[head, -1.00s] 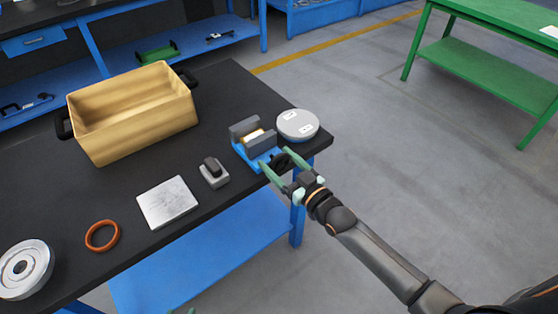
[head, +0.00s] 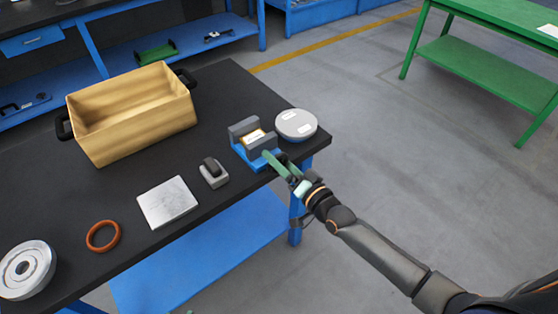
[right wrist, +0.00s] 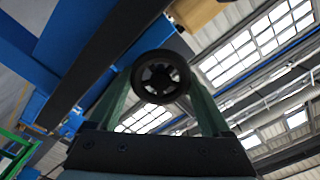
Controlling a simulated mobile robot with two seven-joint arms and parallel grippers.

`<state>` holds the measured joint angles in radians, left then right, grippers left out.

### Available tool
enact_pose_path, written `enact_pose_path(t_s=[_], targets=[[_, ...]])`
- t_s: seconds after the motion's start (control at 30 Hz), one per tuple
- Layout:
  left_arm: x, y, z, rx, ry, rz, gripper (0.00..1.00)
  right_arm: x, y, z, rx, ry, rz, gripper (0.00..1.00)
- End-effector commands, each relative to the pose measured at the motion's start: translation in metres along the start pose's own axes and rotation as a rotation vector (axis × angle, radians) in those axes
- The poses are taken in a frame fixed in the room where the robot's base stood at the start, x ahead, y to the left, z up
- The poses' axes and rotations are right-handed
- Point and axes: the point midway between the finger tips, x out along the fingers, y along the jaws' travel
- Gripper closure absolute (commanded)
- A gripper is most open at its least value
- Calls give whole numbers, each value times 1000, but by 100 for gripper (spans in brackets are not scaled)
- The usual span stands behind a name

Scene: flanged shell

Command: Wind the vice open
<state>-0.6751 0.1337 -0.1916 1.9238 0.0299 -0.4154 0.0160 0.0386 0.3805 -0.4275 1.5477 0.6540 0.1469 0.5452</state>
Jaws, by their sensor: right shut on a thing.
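The vice (head: 256,158) stands at the right end of the black bench, with a blue base and two grey jaws. A tan block (head: 255,136) with a pale label sits between the jaws; I cannot tell whether both jaws touch it. The vice's black round handwheel (right wrist: 160,77) shows between the fingers in the right wrist view. My right gripper (head: 275,164) is at the vice's front, shut on the handwheel, and largely hides it in the head view. My left gripper cannot be made out.
A grey round lidded thing (head: 296,124) stands close right of the vice. A small grey block with a black top (head: 213,172), metal plate (head: 168,202), orange ring (head: 103,236), flanged metal disc (head: 25,268) and tan bin (head: 135,130) are on the bench (head: 130,178).

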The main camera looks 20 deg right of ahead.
Motion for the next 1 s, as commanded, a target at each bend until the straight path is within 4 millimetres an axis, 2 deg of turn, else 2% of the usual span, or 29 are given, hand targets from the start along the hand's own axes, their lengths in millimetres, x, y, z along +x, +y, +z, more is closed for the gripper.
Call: enact_pose_path(t_s=[0.4,0.7,1.0], targets=[[4,8,-6,1,15,17,50,0,3,2,296,-2,1,74],[6,7,-5,2,10,17,50,0,3,2,382,-2,2,74],[6,7,-5,2,10,16,50,0,3,2,394,-2,2,74]])
